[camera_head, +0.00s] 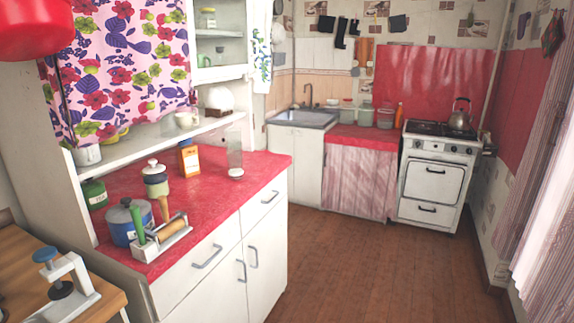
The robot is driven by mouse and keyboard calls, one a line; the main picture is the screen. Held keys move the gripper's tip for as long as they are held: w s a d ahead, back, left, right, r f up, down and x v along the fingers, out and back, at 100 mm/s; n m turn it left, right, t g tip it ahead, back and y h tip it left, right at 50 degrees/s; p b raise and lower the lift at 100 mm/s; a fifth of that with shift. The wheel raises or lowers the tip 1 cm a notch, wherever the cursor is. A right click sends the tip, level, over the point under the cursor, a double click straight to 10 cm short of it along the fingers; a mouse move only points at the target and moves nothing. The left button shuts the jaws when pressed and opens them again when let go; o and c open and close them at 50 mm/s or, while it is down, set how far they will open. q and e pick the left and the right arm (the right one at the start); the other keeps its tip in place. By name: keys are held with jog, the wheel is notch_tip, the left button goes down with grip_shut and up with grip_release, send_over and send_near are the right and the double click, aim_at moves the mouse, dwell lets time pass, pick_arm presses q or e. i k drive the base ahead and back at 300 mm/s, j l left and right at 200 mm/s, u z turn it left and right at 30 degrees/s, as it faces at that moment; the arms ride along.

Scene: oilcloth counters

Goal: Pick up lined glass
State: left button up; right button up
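A tall clear vessel (235,160), which looks like a glass, stands upright near the back right end of the red-covered counter. It is small in view, and I cannot make out lines on it. Neither of my grippers shows in the head view, and nothing visible is being held.
The red counter (217,193) also holds an orange box (189,160), a blue pot (124,228), a lidded jar (155,178) and a utensil holder (160,241). A wooden table (22,262) is at lower left. The wooden floor (340,265) is clear toward the stove (435,175).

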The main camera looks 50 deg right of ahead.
aim_at(235, 166)
jog(key=z, duration=1.25)
jog(key=i+l+u, duration=0.1)
jog(key=i, duration=0.05)
